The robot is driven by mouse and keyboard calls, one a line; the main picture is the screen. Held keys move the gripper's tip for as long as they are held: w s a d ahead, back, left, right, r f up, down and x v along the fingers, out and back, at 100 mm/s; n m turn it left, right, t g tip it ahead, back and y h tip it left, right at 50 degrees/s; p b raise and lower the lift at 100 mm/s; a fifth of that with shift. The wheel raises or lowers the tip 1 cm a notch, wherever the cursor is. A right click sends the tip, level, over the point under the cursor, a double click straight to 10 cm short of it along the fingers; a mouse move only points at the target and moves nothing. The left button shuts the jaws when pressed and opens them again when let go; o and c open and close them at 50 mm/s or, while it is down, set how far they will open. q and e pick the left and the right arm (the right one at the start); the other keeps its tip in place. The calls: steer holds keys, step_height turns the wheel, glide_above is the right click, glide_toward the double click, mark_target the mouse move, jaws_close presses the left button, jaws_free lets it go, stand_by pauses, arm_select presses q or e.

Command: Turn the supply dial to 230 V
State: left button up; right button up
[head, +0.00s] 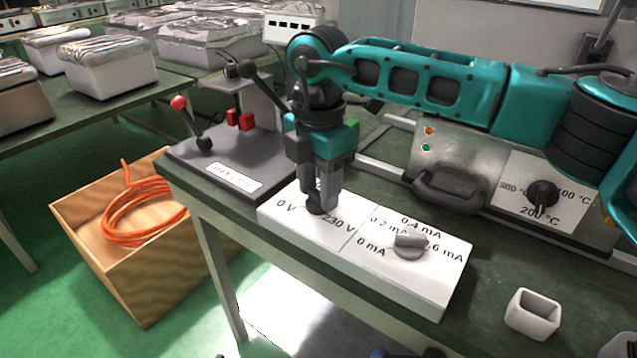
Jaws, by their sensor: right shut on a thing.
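A white supply box (431,287) sits at the front edge of the green workbench. Its left part carries the marks 0 V and 230 V around a dark supply dial (315,209). My right gripper (318,203) points straight down over this dial and is shut on it. The fingers hide most of the dial, so I cannot tell which mark it points at. A second, grey dial (410,245) on the box's right part has mA marks around it and is untouched. My left gripper is not in view.
A dark lever stand (225,160) with a red-knobbed lever stands left of the box. A metal heater unit (470,160) with a temperature dial (543,194) is behind it. A small white cup (532,314) is at right. A wooden crate (146,285) with orange cable (140,210) stands on the floor.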

mark_target(318, 194)
steer(key=o, duration=1.1)
steer(key=shift+c, duration=0.2)
steer(key=shift+r, duration=0.1)
step_height(318, 194, up, 13)
steer(key=p, duration=0.2)
